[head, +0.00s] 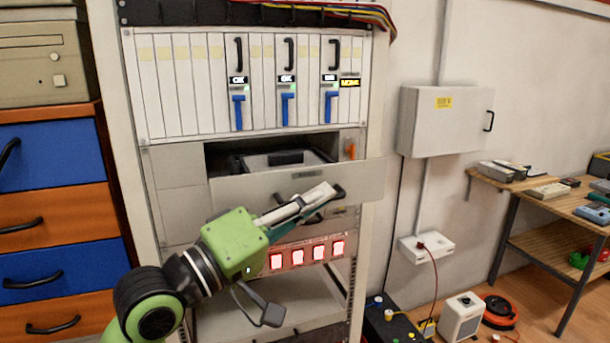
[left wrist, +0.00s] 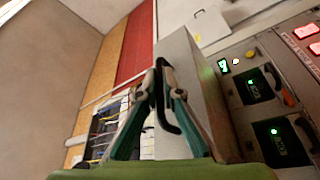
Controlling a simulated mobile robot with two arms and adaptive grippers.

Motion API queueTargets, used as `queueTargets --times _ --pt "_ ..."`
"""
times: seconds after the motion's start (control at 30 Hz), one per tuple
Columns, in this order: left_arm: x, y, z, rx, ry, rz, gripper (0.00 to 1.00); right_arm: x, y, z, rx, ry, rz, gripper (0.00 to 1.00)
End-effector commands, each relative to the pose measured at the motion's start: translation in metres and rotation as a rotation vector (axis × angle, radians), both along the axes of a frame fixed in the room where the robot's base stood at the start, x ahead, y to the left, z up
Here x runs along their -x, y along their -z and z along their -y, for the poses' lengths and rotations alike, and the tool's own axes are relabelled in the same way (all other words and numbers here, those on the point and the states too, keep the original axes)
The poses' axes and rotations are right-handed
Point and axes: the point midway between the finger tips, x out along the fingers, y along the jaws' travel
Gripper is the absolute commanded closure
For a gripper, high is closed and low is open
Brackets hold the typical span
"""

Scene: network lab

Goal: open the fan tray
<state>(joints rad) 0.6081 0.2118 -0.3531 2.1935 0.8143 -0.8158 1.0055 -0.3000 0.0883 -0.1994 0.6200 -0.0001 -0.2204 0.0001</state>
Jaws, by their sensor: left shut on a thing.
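The fan tray (head: 245,187) is a grey drawer in the rack, standing partly out; its opening shows a dark inside with a grey box and black grip. A black handle (head: 339,191) is on the right part of its front. My left gripper (head: 328,197) reaches across the front from the lower left and is shut on this handle. In the left wrist view, the fingers (left wrist: 161,88) close around the dark curved handle (left wrist: 167,115), beside the grey tray front (left wrist: 190,65). The fingers partly hide the handle in the head view. My right gripper is not in view.
Below is a row of red-lit switches (head: 297,257). A drawer cabinet (head: 50,200) stands left. A grey wall box (head: 445,120) and a wooden bench (head: 520,185) are right.

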Motion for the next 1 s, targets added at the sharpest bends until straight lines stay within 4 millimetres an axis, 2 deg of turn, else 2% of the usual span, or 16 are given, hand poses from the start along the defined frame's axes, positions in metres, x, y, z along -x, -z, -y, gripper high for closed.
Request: queueTargets --times 0.07,0.17,0.5,0.67,0.7,1.0 --pt "0.010 -0.002 0.004 0.001 0.005 -0.002 1.00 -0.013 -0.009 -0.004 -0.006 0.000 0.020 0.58" --pt "0.018 -0.001 0.007 0.001 0.004 -0.001 1.00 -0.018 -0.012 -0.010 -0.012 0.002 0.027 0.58" --pt "0.024 0.000 0.009 0.001 0.003 0.001 1.00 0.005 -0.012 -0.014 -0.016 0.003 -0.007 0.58" --pt "0.024 0.000 0.009 0.001 0.003 0.000 1.00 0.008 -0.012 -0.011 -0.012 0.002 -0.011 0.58" --pt "0.024 0.000 0.009 0.001 0.003 0.000 0.86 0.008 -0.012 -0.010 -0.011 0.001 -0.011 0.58" --pt "0.024 0.000 0.008 0.000 0.000 0.000 0.86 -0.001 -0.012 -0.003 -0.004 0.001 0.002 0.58"
